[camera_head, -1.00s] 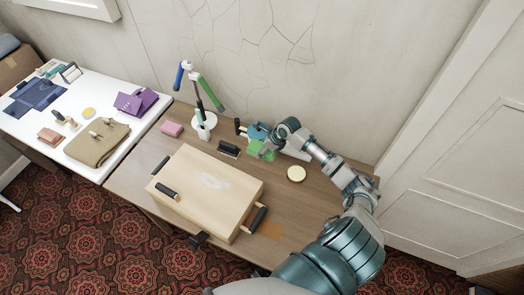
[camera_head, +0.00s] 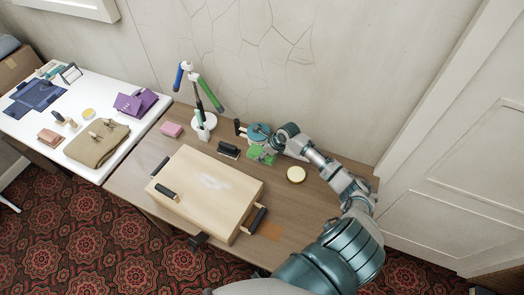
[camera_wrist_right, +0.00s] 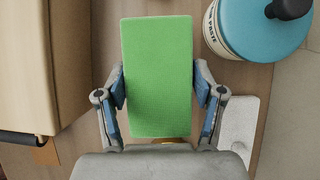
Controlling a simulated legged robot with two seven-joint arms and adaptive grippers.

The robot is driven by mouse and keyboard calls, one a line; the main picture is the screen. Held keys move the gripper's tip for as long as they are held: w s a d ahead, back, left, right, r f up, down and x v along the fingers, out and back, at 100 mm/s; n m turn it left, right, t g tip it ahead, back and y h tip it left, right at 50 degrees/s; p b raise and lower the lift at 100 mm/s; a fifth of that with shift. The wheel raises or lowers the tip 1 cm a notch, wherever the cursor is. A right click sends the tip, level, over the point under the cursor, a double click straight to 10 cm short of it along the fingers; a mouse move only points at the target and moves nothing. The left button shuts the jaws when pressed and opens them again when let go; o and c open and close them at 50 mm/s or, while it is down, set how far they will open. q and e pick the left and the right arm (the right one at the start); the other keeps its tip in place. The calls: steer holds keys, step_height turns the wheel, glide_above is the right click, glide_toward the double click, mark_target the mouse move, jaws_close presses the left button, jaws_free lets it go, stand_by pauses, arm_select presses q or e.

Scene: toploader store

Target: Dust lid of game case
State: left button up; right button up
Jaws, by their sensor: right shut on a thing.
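The game case (camera_head: 222,204) is a pale wooden box with dark handles, standing on the brown table. A whitish dusty patch (camera_head: 212,181) lies on its lid. My right gripper (camera_head: 266,156) is behind the case's far right corner. It is shut on a green block (camera_head: 255,152), sponge-like or cloth-like. In the right wrist view the block (camera_wrist_right: 157,40) sits between the two blue-padded fingers of the gripper (camera_wrist_right: 160,87), with the case (camera_wrist_right: 62,60) at left. Whether the block touches the table is unclear. My left gripper is not in view.
A blue-lidded tub (camera_head: 259,130) stands just behind the green block. A black brush (camera_head: 228,149), a pink block (camera_head: 171,129), a tool stand (camera_head: 203,121) and a round yellowish tin (camera_head: 296,174) are around it. A white table (camera_head: 40,130) adjoins at left.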

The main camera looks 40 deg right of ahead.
mark_target(259, 164)
steer(key=shift+f, duration=1.55)
steer(key=shift+f+b, duration=0.55)
steer(key=shift+f, duration=1.75)
steer(key=o, duration=1.1)
steer(key=shift+f, duration=0.1)
steer(key=shift+o, duration=0.3)
steer(key=shift+r+p, duration=0.3)
steer(key=shift+p, duration=0.65)
steer(key=shift+f, duration=0.1)
